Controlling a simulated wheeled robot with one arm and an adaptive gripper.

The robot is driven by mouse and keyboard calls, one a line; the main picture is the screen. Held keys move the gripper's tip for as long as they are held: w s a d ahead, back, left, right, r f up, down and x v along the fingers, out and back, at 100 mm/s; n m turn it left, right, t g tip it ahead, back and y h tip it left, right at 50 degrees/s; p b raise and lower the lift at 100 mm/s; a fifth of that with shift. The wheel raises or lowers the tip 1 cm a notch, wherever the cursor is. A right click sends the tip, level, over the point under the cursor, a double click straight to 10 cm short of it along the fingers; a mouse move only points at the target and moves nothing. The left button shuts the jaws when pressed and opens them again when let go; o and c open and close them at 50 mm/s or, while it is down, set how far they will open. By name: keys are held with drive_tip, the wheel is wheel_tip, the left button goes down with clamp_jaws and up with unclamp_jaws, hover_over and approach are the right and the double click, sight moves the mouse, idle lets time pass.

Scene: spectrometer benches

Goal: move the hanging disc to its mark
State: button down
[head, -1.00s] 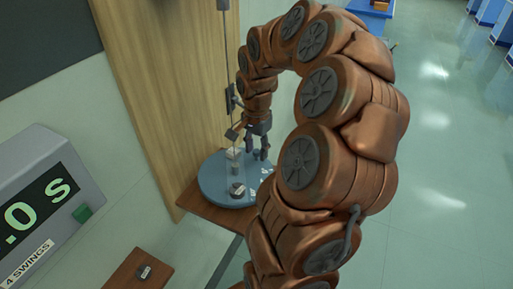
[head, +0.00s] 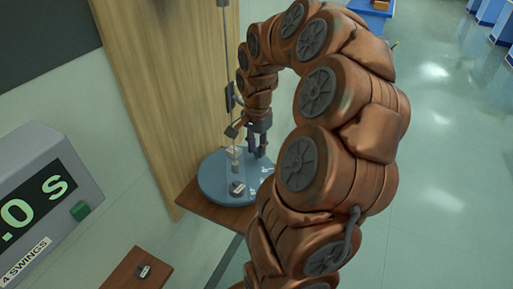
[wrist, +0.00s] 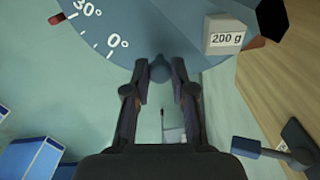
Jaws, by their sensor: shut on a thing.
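The hanging disc (head: 212,181) is round and blue-grey, below a thin vertical rod or wire (head: 226,80). My arm hides part of its right side. In the wrist view the disc (wrist: 150,22) carries a degree scale with 30° and 0°. A red mark (wrist: 57,19) shows by the rim, near 30°. My gripper (head: 259,150) is at the disc's far right rim. In the wrist view my gripper (wrist: 159,72) has its fingertips on either side of a small dark knob (wrist: 158,69) at the rim, near 0°, and is shut on it.
A 200 g weight (wrist: 226,34) sits on the disc, right of the knob in the wrist view. A wooden panel (head: 165,90) stands behind. A timer (head: 40,195) is at left. Open floor (head: 440,190) lies right.

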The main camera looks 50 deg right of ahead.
drive_tip(key=shift+f+b, duration=0.15)
drive_tip(key=shift+b, duration=0.55)
drive_tip(key=shift+r, duration=0.2)
drive_tip(key=c, duration=1)
unclamp_jaws()
drive_tip(key=shift+s, duration=0.1)
wheel_tip(320, 180, up, 8)
drive_tip(key=shift+f, duration=0.25)
